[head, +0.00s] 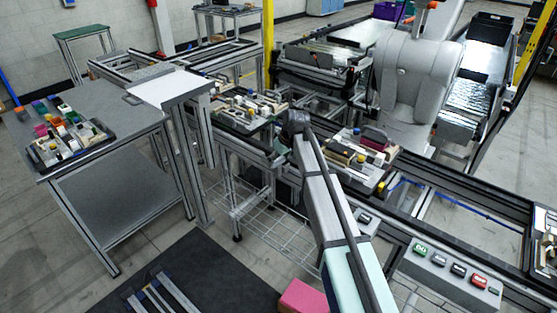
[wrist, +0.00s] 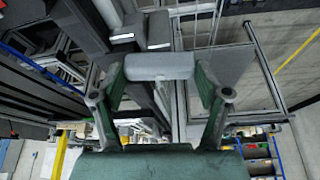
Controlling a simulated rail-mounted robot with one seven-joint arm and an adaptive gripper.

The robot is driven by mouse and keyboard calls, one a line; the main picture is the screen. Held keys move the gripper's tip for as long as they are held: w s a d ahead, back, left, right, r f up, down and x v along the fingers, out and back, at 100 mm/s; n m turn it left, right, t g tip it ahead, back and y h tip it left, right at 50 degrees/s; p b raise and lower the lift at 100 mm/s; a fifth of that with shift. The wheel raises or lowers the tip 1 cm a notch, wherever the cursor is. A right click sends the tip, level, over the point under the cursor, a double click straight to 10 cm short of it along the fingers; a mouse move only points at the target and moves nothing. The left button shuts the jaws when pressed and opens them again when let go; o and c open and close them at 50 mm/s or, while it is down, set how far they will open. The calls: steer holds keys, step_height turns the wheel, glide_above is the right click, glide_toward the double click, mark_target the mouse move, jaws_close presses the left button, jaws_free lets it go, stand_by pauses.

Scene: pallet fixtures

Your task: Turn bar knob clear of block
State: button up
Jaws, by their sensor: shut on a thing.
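My gripper (wrist: 160,80) is shut on a light grey cylindrical bar (wrist: 160,67), which lies crosswise between its two green fingertips. I cannot tell whether this bar is the bar knob, or whether it is fixed to anything. In the head view my arm reaches up from the bottom to a dark end at the middle; the fingers cannot be made out there. A fixture pallet (head: 343,172) with a maroon piece (head: 377,137) and yellow and cream pieces stands right of that dark end. Another pallet (head: 236,124) with several blocks lies behind and left. Which block the task means is unclear.
A grey table (head: 110,95) at left carries a third pallet (head: 100,137) with coloured blocks. A push-button panel (head: 450,268) is at lower right. A white robot arm (head: 415,75) stands behind the conveyor. A pink box (head: 303,298) sits at the bottom.

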steer(key=m, duration=0.2)
steer(key=m+h+b, duration=0.1)
steer(key=m, duration=0.1)
steer(key=shift+s+a+f+t+h, duration=0.1)
steer(key=shift+s+t+h, duration=0.05)
steer(key=shift+t+h, duration=0.2)
steer(key=m, duration=0.2)
steer(key=m+h+b, duration=0.1)
steer(key=m, duration=0.1)
steer(key=shift+a+m+t+h, duration=0.15)
steer(key=shift+m+t+h, duration=0.1)
steer(key=shift+m, duration=0.15)
steer(key=m+h+b, duration=0.1)
steer(key=m, duration=0.2)
steer(key=shift+m, duration=0.3)
steer(key=shift+a+m+g+h+b, duration=0.1)
steer(key=shift+m+g+h+b, duration=0.25)
steer(key=shift+m, duration=0.6)
steer(key=shift+m+g+h+b, duration=0.15)
steer(key=shift+m+h, duration=0.4)
steer(key=shift+m, duration=0.4)
steer(key=o, duration=1.2)
steer(key=shift+c, duration=0.2)
